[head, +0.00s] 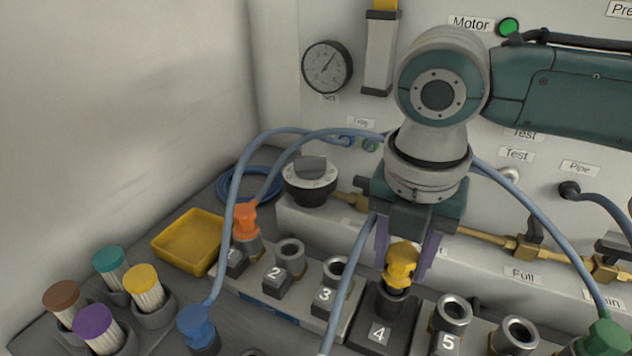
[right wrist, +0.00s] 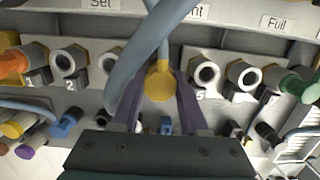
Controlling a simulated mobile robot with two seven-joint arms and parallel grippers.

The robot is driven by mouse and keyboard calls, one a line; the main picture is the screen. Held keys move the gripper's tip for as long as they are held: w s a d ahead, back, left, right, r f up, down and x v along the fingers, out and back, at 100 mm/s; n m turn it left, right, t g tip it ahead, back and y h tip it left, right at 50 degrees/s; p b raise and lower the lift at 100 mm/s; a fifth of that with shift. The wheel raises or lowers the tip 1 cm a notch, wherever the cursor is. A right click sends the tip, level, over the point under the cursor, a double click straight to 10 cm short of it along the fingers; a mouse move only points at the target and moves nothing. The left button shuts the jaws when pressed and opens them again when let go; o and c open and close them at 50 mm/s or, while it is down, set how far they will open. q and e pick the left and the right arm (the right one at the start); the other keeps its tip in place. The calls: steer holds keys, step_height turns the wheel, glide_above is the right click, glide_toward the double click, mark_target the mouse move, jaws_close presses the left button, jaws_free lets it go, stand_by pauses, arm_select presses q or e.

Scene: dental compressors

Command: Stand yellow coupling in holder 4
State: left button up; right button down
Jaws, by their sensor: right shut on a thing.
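The yellow coupling (head: 401,262) is between the purple fingers of my right gripper (head: 406,253), which is shut on it. The coupling is upright, with its lower end at the mouth of holder 4 (head: 391,301); I cannot tell how deep it sits. In the right wrist view the yellow coupling (right wrist: 159,83) shows between the fingertips of the right gripper (right wrist: 159,92), with a blue hose rising from it. There, holder 4 is hidden behind the coupling and gripper. My left gripper is not in view.
Holder 3 (head: 336,269) and holder 5 (head: 453,312) stand empty on either side. An orange coupling (head: 245,220) stands in holder 1. A blue coupling (head: 196,325) and a green coupling (head: 604,338) are nearby. Blue hoses arch close to the gripper. A yellow tray (head: 188,241) is at left.

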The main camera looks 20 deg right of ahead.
steer(key=shift+f+b, duration=0.3)
steer(key=shift+f, duration=0.5)
steer(key=shift+c, duration=1.8)
jaws_free()
steer(key=r, duration=0.3)
steer(key=r+p, duration=0.1)
steer(key=r, duration=0.1)
steer(key=r+p, duration=0.1)
steer(key=r, duration=0.2)
steer(key=shift+s+a+r, duration=0.3)
steer(key=shift+a, duration=0.1)
steer(key=shift+s+r, duration=0.1)
steer(key=shift+r, duration=0.5)
